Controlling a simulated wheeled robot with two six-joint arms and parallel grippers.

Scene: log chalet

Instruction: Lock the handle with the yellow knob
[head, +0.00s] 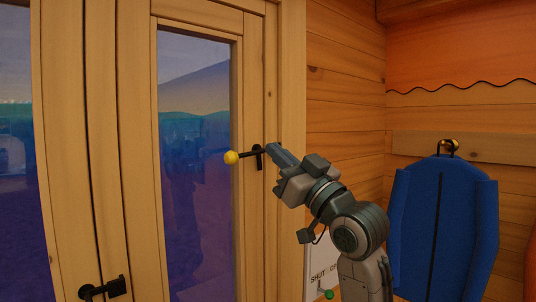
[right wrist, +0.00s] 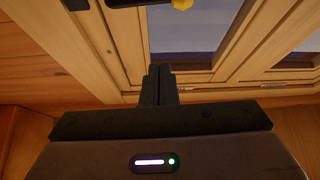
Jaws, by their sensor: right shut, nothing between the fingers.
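The yellow knob (head: 231,157) sits at the left end of a black handle (head: 250,154) on the wooden window frame. The handle lies about level, pointing left over the glass edge. My right gripper (head: 272,148) is just right of the handle's mount, its fingers shut and empty; I cannot tell whether it touches the handle. In the right wrist view the shut fingers (right wrist: 159,72) point towards the frame, and the yellow knob (right wrist: 182,4) shows at the top edge, beside part of the black handle (right wrist: 125,2). My left gripper is not in view.
A second black handle (head: 103,289) is on the frame at the lower left. A blue jacket (head: 445,225) hangs on a peg at the right. A sign with "SHUT" and "OFF" (head: 321,270) and a green knob (head: 329,294) are below my right arm.

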